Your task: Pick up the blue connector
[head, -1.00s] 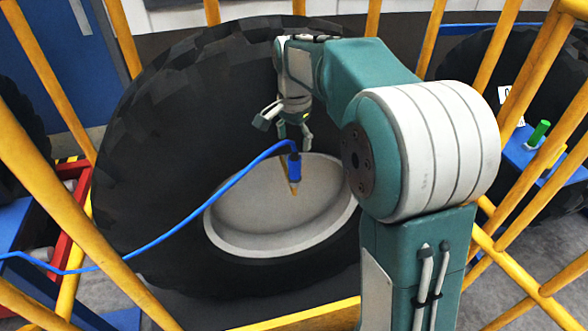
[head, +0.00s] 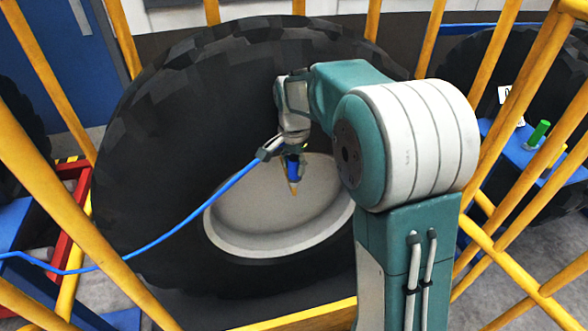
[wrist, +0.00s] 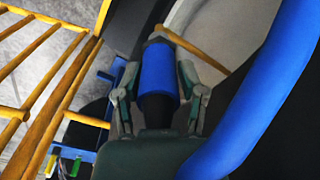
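The blue connector (head: 293,168) stands upright over the grey wheel hub, with a tan pointed piece (head: 294,189) below it. In the wrist view the connector (wrist: 158,78) is a blue cylinder with dark ends, between my two fingers. My gripper (head: 284,157) has come down around it from above. In the wrist view the gripper (wrist: 158,90) has one finger on each side, spread and close to the connector's sides; firm contact cannot be made out. The connector's top is partly hidden by the gripper in the head view.
A large black tyre (head: 150,170) with a grey hub (head: 250,215) lies behind. Yellow rails (head: 45,75) surround the area.

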